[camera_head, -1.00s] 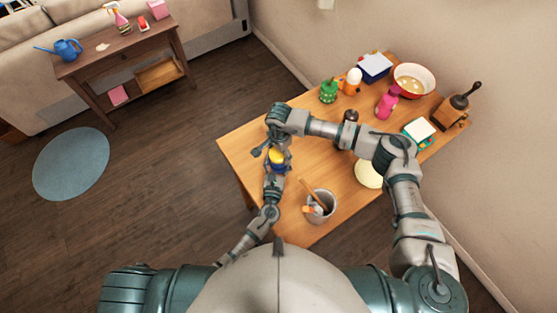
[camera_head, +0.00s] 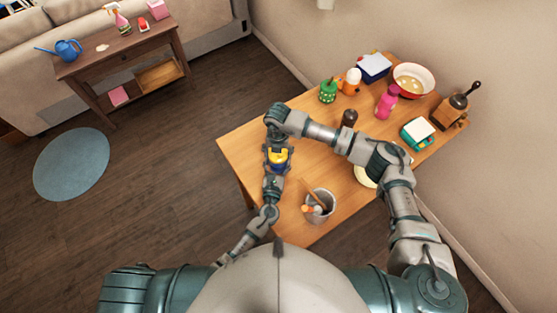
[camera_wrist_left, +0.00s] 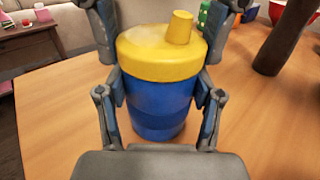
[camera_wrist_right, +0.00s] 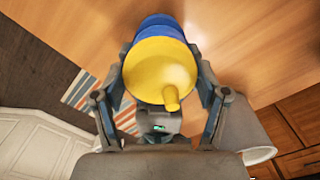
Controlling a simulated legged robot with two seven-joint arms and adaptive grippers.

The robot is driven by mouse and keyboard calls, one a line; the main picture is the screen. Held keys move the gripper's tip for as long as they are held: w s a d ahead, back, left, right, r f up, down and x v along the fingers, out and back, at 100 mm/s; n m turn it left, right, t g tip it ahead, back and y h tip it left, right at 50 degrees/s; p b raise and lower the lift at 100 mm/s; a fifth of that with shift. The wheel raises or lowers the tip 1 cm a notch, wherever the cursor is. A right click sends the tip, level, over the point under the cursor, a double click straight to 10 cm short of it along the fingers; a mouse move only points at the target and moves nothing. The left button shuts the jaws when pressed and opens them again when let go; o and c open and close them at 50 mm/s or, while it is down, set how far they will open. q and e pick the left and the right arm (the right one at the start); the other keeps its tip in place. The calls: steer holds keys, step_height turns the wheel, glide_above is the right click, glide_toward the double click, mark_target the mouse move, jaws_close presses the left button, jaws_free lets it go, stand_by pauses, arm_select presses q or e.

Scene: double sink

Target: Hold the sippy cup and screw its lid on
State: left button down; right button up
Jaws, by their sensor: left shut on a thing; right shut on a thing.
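The sippy cup is a blue cup (camera_wrist_left: 158,118) with a yellow lid (camera_wrist_left: 158,60) on it; the lid has a short spout. The cup stands upright at the left part of the wooden table (camera_head: 240,150). My left gripper (camera_wrist_left: 158,92) is shut on the blue body, a finger on each side. My right gripper (camera_wrist_right: 163,72) is shut around the lid from above. The lid also shows in the head view (camera_head: 278,156) and in the right wrist view (camera_wrist_right: 155,75). The lid looks level; whether its thread is tight cannot be seen.
A grey container with utensils (camera_head: 319,208) stands at the near edge, right of the cup. Table around the cup is clear.

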steer(key=o, duration=0.9)
steer(key=shift+d+f, duration=0.15)
steer(key=o, duration=0.4)
steer(key=shift+w, duration=0.1)
steer(key=shift+c, duration=0.2)
arm_select(q)
steer(key=shift+w, duration=0.1)
arm_select(e)
steer(key=shift+o, duration=0.2)
steer(key=shift+a, duration=0.2)
arm_select(q)
steer(key=shift+a, duration=0.1)
arm_select(e)
steer(key=shift+r, duration=0.3)
step_height(320, 180, up, 11)
steer(key=shift+w+r, duration=0.15)
steer(key=shift+r, duration=0.05)
arm_select(q)
steer(key=shift+c, duration=0.5)
jaws_free()
